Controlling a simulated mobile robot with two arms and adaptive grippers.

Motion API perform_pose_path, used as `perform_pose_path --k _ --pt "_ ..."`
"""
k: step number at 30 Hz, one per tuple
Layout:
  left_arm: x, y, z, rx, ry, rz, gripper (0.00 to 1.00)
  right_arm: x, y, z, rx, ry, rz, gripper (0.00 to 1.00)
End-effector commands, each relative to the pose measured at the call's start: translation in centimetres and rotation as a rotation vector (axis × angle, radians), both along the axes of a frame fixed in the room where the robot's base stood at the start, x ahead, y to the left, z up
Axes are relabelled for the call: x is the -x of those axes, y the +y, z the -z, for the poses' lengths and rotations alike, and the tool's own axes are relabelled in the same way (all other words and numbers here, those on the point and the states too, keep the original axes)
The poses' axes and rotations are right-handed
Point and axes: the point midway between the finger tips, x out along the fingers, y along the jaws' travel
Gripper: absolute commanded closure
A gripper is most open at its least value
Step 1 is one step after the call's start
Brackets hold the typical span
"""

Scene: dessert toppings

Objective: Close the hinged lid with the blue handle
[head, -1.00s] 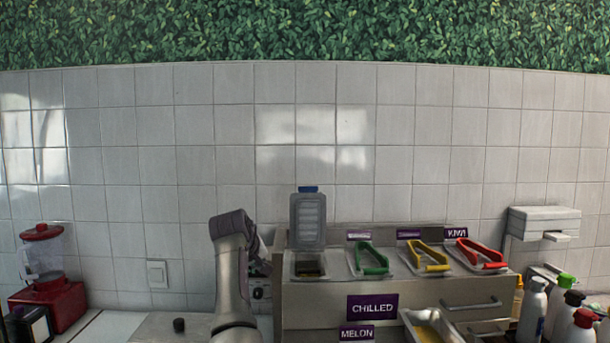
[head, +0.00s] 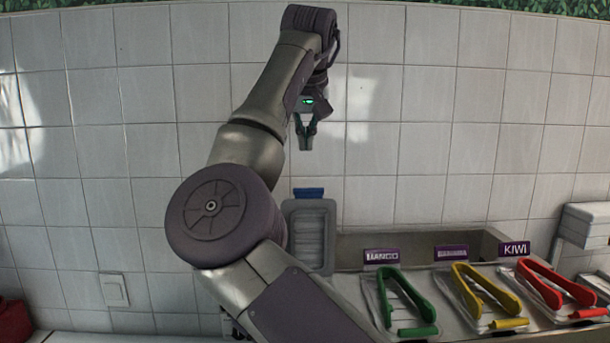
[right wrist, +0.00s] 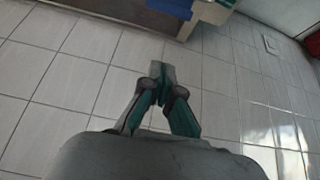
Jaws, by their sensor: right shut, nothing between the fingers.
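The hinged lid (head: 311,237) is a clear grey panel that stands open and upright, with its blue handle (head: 309,193) along the top edge. Its lower part and the bin under it are hidden behind my right arm. My right gripper (head: 305,145) is above the blue handle, apart from it, with its fingers pointing down. Its fingers are shut and empty; they also show in the right wrist view (right wrist: 162,88), against the tiles. A blue piece, likely the handle, shows at the top edge of that view. My left gripper is not in view.
To the right of the lid are bins with green tongs (head: 407,300), yellow tongs (head: 487,295) and red tongs (head: 553,288). Purple labels, one reading KIWI (head: 515,248), stand behind them. The tiled wall (head: 400,150) is behind.

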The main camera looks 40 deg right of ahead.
Motion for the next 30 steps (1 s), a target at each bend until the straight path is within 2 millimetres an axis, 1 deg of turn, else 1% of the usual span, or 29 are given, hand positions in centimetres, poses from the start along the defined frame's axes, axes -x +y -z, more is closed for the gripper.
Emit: perform_pose_path --k 5,8,12,14,15,21,30 --pt "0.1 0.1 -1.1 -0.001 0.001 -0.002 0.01 -1.3 -1.0 2.5 -0.002 0.003 0.001 1.0" --pt "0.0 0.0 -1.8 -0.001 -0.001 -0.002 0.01 -2.3 -1.8 4.3 -0.002 0.004 0.0 1.0" --pt "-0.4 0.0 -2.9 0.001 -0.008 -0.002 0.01 -3.5 -2.9 6.9 -0.002 0.004 0.002 1.0" --pt "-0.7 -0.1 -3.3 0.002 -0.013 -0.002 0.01 -3.8 -3.1 7.8 0.0 0.002 0.002 1.0" --pt "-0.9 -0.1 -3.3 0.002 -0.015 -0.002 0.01 -3.3 -2.6 7.7 0.002 -0.002 0.0 1.0" --pt "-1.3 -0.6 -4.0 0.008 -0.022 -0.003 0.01 -1.6 -1.3 8.2 0.002 -0.001 0.001 1.0" --pt "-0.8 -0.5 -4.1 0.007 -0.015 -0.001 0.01 -0.8 -0.7 8.7 0.003 0.001 0.002 1.0"
